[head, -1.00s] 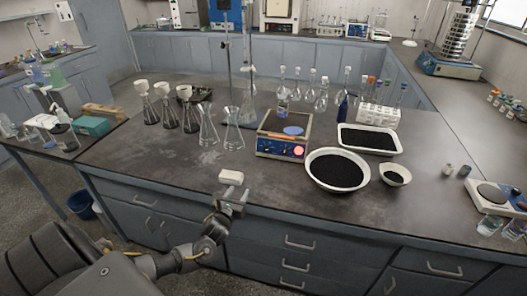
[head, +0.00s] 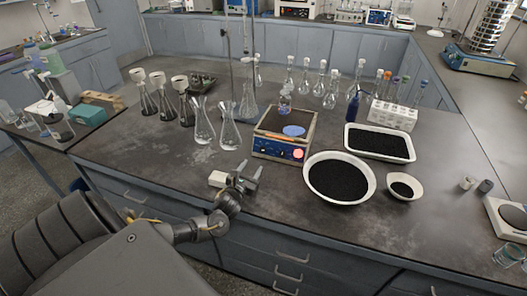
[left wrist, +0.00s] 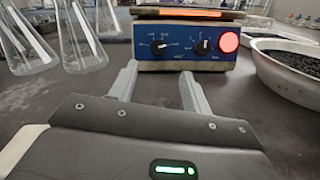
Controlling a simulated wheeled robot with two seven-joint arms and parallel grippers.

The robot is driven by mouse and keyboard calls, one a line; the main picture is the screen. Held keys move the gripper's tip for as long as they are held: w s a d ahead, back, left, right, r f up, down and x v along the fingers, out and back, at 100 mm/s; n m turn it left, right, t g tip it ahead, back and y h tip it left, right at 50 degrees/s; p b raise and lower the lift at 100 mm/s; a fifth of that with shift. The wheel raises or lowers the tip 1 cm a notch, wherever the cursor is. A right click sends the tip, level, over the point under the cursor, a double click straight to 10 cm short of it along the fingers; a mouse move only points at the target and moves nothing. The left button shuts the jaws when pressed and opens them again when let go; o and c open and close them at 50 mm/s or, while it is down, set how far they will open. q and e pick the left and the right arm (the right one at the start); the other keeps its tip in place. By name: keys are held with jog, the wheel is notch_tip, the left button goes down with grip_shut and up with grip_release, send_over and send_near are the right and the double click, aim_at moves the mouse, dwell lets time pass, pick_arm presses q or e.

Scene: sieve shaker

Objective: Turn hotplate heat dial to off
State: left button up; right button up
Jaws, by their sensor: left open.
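The hotplate (head: 271,146) stands on the bench ahead of my left gripper, its blue front panel facing me. In the left wrist view the panel shows a left dial (left wrist: 158,47), a right dial (left wrist: 203,46) and a round red lit lamp (left wrist: 229,42). The small lettering is too blurred to tell which dial is heat. An orange glowing strip runs along its upper edge. My left gripper (head: 249,168) is open and empty, just in front of the panel and apart from it. Its fingers (left wrist: 158,75) point at the panel below the dials. My right gripper is not in view.
A white bowl of black grains (head: 339,179) stands close right of the hotplate. Glass flasks (head: 229,134) stand to its left. A white tray (head: 379,156) and a small bowl (head: 403,186) are farther right. The bench before the hotplate is clear.

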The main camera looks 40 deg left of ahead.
aim_at(262, 151)
pick_arm(q)
jog(key=shift+w+a+r, duration=0.15)
jog(key=shift+w+a, duration=0.15)
jog(key=shift+w, duration=0.05)
jog(key=x, duration=0.7)
jog(key=shift+w+a, duration=0.1)
jog(key=shift+w, duration=0.25)
jog(key=shift+w+a, duration=0.2)
jog(key=shift+w, duration=0.65)
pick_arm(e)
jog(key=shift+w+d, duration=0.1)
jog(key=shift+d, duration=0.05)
pick_arm(q)
jog(key=c, duration=1)
